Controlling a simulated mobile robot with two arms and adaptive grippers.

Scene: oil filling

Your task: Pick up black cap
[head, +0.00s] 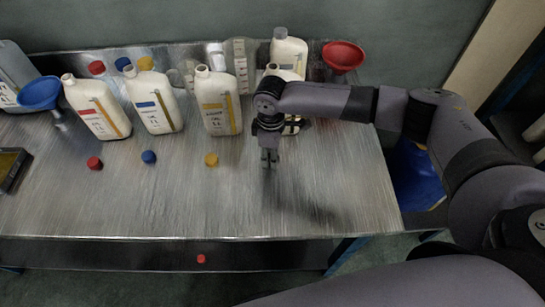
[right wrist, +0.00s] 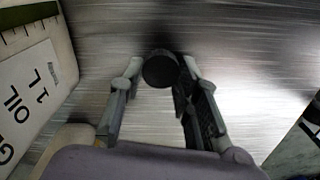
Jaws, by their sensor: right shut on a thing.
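The black cap (right wrist: 160,69) shows in the right wrist view as a dark disc between the fingertips of my right gripper (right wrist: 161,75). The gripper is shut on it, one finger on each side. In the head view my right gripper (head: 269,158) points down over the right part of the metal table, in front of an oil bottle. I cannot make out the cap in that view. How high the cap is above the table is hard to tell. My left gripper is not in view.
A white oil bottle (right wrist: 35,85) stands close to the gripper's left. Red (head: 94,163), blue (head: 149,157) and yellow (head: 211,159) caps lie before several bottles on the table (head: 130,210). A red funnel (head: 343,55) stands back right. The table's front is clear.

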